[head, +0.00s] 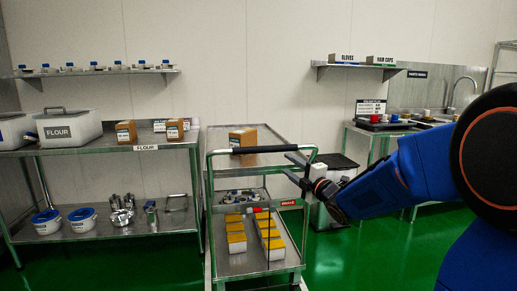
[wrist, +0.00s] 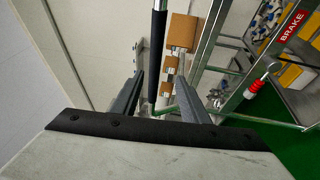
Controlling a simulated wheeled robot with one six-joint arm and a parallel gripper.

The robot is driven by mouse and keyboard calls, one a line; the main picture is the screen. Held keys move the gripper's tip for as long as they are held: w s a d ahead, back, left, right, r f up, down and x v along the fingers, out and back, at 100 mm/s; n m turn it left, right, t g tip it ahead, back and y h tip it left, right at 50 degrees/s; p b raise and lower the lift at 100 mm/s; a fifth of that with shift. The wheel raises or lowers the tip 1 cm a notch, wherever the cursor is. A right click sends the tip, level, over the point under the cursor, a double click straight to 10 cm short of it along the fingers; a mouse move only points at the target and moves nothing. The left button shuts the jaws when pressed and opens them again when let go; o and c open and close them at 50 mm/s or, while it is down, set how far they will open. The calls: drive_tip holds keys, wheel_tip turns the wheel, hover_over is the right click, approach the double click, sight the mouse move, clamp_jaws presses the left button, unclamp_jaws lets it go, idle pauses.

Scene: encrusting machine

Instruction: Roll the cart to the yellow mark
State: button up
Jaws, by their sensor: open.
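The metal cart (head: 212,215) stands in the middle of the head view, with a black grip on its push handle (head: 262,150). My gripper (head: 289,165) is at the right end of that handle, with its jaws open. In the wrist view the black handle grip (wrist: 158,60) runs between the two open fingers of my gripper (wrist: 160,88); I cannot tell whether they touch it. A red BRAKE label (head: 288,203) is on the cart's right side. The wrist view shows a red-and-white brake knob (wrist: 252,88) near it. No yellow mark on the floor is visible.
The cart carries a cardboard box (head: 243,139) on top and yellow-topped packs (head: 236,236) below. A FLOUR shelf (head: 100,146) stands close on the left. A bin (head: 335,165) and sink counter (head: 385,128) are behind on the right. Green floor (head: 340,262) is open at right.

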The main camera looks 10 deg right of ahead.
drive_tip(key=w+a+r, duration=0.1)
drive_tip(key=w+a, duration=0.3)
drive_tip(key=w, duration=0.4)
drive_tip(key=w+a+r+n+y, duration=0.1)
drive_tip(key=w+a+r, duration=0.1)
drive_tip(key=w, duration=0.6)
drive_tip(key=shift+a+r+n, duration=0.2)
drive_tip(key=shift+a+n, duration=0.1)
drive_tip(key=shift+a, duration=0.55)
clamp_jaws()
